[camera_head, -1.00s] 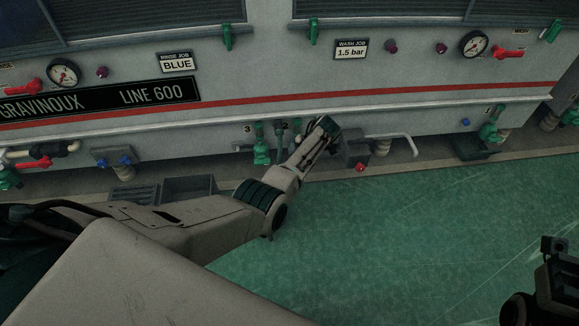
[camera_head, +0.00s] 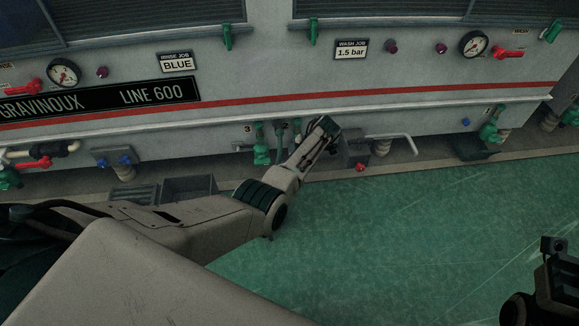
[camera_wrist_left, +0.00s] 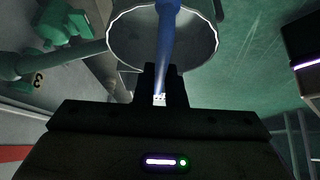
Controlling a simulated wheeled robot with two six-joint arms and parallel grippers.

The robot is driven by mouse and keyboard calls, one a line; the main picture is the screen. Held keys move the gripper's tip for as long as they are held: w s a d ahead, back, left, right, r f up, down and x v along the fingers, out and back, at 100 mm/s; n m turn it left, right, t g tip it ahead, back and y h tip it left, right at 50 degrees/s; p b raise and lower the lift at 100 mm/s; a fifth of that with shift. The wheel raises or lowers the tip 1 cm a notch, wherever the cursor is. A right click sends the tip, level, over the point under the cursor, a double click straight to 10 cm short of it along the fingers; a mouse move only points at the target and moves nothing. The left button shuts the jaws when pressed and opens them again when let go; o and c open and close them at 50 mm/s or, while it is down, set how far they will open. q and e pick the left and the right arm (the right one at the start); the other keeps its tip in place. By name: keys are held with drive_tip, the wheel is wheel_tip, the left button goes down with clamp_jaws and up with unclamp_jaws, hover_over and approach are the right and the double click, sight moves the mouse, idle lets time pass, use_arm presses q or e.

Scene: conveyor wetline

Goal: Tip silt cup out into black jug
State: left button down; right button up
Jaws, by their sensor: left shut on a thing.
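In the left wrist view a round grey cup (camera_wrist_left: 196,40) with a bright scalloped rim lies just beyond the fingertips. A blue bar-like handle (camera_wrist_left: 170,30) crosses in front of it. My left gripper (camera_wrist_left: 160,92) is shut on this blue handle; its join to the cup is not clear. The cup's contents cannot be made out. In the head view my left gripper (camera_head: 327,130) is low against the machine front, and the cup is hidden there. I cannot make out a black jug in either view. My right gripper (camera_head: 556,265) is at the lower right edge, its jaws unclear.
Green valves and pipes (camera_head: 262,148) marked 3 stand just left of the left gripper. A grey box (camera_head: 353,150) with a red knob is close on its right. A dark tray (camera_head: 188,190) lies by the machine foot. The green floor (camera_head: 420,230) is clear.

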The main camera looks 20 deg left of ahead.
use_arm(q)
drive_tip(key=shift+r, duration=0.1)
drive_tip(key=shift+r+p, duration=2.9)
drive_tip(key=shift+r, duration=0.1)
